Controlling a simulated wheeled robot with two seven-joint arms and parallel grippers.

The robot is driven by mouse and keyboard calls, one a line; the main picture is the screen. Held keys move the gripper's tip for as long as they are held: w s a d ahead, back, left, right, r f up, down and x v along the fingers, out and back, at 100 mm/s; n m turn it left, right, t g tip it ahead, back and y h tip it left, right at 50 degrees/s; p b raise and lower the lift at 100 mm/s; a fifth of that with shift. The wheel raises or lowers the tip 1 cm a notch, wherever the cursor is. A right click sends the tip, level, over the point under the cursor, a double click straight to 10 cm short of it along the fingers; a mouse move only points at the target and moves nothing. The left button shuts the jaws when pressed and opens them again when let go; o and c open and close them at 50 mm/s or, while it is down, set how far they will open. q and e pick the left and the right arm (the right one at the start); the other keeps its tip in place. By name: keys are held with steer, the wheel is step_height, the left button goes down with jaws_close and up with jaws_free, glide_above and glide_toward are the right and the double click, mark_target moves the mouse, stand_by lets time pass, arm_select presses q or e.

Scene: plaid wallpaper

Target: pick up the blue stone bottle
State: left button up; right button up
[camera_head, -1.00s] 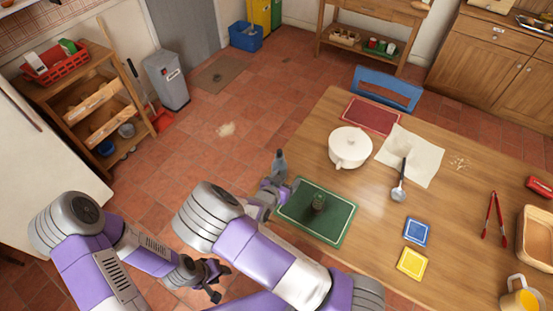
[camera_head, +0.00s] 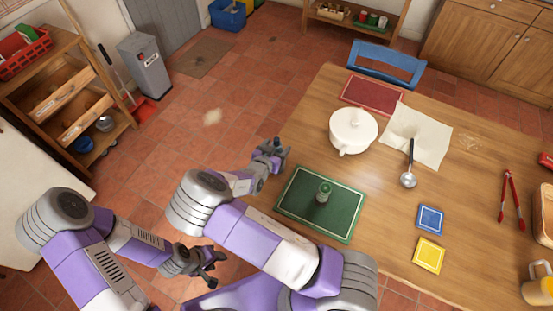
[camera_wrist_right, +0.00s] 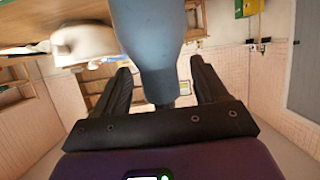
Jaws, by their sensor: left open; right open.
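The blue stone bottle is large in the right wrist view (camera_wrist_right: 152,45), where its narrower end reaches down between the two fingers with a gap on each side. My right gripper (camera_head: 273,152) is open around it, at the table's left edge by the green mat. In the head view only the top of the bottle (camera_head: 277,142) shows above the fingers; the rest is hidden. My left gripper (camera_head: 210,270) is open and empty, low over the floor left of the table.
The green mat (camera_head: 300,205) carries a small dark green jar (camera_head: 323,191). A blue chair (camera_head: 386,65) stands behind.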

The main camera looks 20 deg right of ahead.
steer(key=shift+x, duration=1.15)
jaws_close()
